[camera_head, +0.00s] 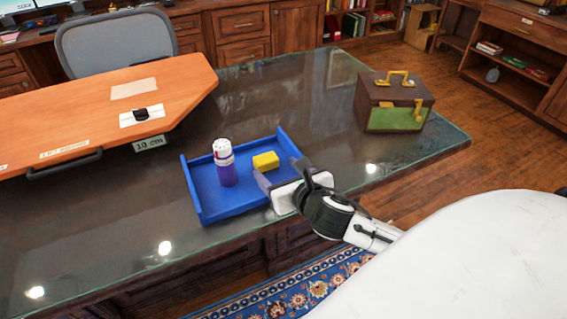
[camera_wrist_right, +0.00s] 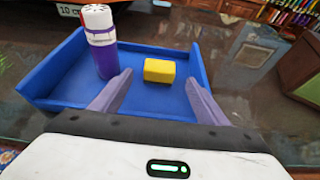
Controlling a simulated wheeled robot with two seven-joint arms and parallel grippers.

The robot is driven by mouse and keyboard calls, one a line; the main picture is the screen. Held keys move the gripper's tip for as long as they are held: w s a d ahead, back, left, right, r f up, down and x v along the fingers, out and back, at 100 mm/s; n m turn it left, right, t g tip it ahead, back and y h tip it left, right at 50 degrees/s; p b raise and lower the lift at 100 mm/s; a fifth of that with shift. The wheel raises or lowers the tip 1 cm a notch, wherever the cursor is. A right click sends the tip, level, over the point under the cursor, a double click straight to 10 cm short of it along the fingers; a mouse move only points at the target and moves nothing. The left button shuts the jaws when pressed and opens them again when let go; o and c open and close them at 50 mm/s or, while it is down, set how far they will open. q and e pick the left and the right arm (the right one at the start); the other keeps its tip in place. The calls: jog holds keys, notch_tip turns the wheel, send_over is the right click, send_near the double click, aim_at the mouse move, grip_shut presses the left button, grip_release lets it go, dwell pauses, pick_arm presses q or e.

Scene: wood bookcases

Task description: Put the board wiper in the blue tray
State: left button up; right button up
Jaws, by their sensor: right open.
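A small yellow block (camera_head: 265,160), which I take to be the board wiper, lies on the floor of the blue tray (camera_head: 213,206). The tray sits on the dark glossy tabletop near its front edge. My right gripper (camera_head: 277,170) reaches over the tray's right side, open and empty. In the right wrist view the yellow block (camera_wrist_right: 159,70) shows between and just beyond the spread fingertips (camera_wrist_right: 157,78), apart from both. The tray (camera_wrist_right: 70,60) also shows there. My left gripper is not in view.
A purple and white bottle (camera_head: 226,170) stands upright in the tray, left of the block. An orange board (camera_head: 100,105) with labels lies at the left. A brown and green box (camera_head: 394,105) with a yellow handle stands at the right. The tabletop between box and tray is clear.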

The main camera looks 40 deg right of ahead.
jog(key=shift+v, duration=1.65)
